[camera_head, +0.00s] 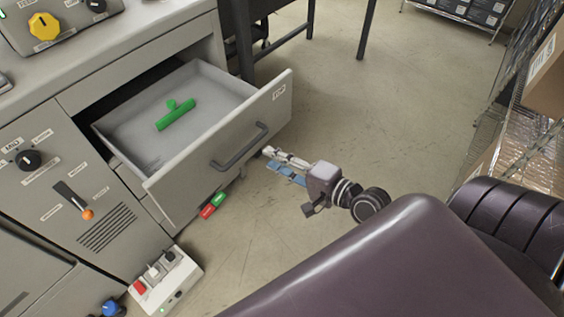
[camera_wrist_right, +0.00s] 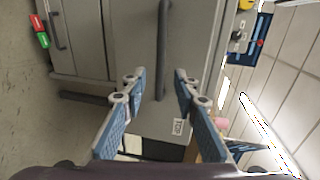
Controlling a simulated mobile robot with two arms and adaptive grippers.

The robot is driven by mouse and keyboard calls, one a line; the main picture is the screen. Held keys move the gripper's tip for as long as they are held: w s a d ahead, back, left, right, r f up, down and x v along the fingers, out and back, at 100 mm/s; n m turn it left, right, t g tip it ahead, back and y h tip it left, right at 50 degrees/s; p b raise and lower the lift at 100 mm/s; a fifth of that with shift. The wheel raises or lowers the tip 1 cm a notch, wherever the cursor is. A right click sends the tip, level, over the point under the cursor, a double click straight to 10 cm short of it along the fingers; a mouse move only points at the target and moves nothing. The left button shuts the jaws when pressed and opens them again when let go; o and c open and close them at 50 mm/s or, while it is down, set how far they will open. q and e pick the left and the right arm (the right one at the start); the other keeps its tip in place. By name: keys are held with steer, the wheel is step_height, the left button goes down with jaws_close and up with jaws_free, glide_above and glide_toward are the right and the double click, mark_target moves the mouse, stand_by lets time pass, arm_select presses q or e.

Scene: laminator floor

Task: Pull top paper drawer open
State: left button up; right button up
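The top paper drawer (camera_head: 185,125) is grey and stands well out of the cabinet. Its front panel (camera_head: 215,160) carries a dark bar handle (camera_head: 240,147) and a small label. A green object (camera_head: 176,115) lies inside it. My right gripper (camera_head: 268,153) is just right of and below the handle, apart from it. In the right wrist view the gripper (camera_wrist_right: 157,78) has its two blue-padded fingers spread, with the handle (camera_wrist_right: 163,45) showing ahead in line with the gap. Nothing is between the fingertips. My left gripper is not in view.
The cabinet (camera_head: 60,165) has knobs and a lever on its left face. A white control box (camera_head: 165,280) stands in front of it. Red and green buttons (camera_head: 213,205) sit below the drawer. Wire shelving (camera_head: 515,120) is at right. The floor (camera_head: 390,110) between is clear.

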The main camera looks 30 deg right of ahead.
steer(key=shift+v, duration=1.1)
steer(key=shift+f, duration=0.1)
steer(key=s+d+f+n+g+h, duration=0.2)
steer(key=d+f, duration=0.2)
steer(key=f, duration=0.6)
steer(key=s+d+f+n+g+h, duration=0.1)
steer(key=s+d+f+n+h, duration=0.15)
steer(key=f, duration=0.85)
steer(key=s+d+f+n+g, duration=0.1)
steer(key=s+f+n+g, duration=0.1)
steer(key=s+f, duration=0.45)
steer(key=s+f+n+g, duration=0.1)
steer(key=s+f+g, duration=0.15)
steer(key=f, duration=0.65)
steer(key=s+a+f+n+g, duration=0.3)
steer(key=s+f, duration=0.4)
steer(key=s, duration=0.4)
steer(key=s+a+f+n+g, duration=0.3)
steer(key=s+a+f+n, duration=0.3)
steer(key=s, duration=0.6)
step_height(320, 180, down, 3)
steer(key=shift+a+r+h, duration=0.15)
steer(key=shift+r+h, duration=0.05)
steer(key=shift+h, duration=0.25)
